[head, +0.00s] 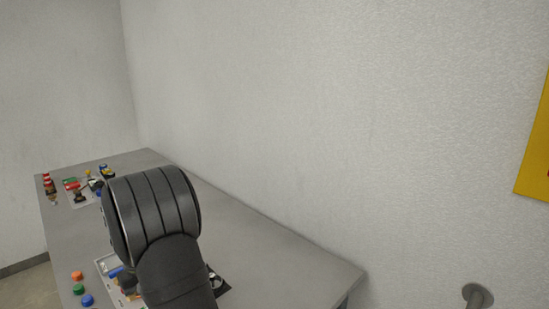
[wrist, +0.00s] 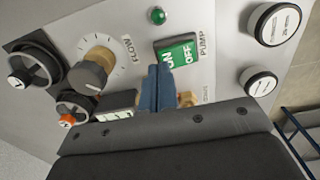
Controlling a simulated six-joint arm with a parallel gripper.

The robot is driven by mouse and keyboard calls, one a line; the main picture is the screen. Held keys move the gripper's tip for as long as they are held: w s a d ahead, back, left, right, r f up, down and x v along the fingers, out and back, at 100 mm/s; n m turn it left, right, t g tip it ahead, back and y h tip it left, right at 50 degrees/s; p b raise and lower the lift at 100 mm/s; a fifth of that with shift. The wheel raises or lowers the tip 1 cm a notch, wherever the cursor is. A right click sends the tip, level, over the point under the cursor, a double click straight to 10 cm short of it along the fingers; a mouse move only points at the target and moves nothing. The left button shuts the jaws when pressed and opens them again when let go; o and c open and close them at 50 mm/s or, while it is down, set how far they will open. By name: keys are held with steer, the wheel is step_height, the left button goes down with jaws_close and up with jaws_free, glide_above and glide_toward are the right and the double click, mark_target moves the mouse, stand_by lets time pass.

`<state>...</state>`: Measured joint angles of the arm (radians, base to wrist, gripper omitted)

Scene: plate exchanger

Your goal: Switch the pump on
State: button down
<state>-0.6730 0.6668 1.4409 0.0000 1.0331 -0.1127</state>
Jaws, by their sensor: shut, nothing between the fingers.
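The pump switch (wrist: 180,50) is a green rocker marked ON and OFF, with the word PUMP beside it, in the wrist view. My gripper (wrist: 160,72) is shut with nothing between its blue fingers. Its tips overlap the lower left edge of the switch, by the ON end, and hide part of it. I cannot tell whether they touch it or which way the rocker is tilted. A green lamp (wrist: 157,16) sits above the switch. In the head view, my dark arm hides the switch and most of its panel (head: 106,265).
A FLOW knob (wrist: 92,70) and black dials (wrist: 33,68) lie left of the switch. Two round gauges (wrist: 274,24) are on the right. The grey table (head: 285,260) also holds coloured buttons (head: 80,288) and another control group (head: 78,190). A wall runs behind.

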steer(key=shift+f, duration=0.7)
stand_by(0.3)
step_height(320, 180, up, 7)
stand_by(0.8)
step_height(320, 180, down, 7)
steer(key=shift+r, duration=0.1)
stand_by(0.5)
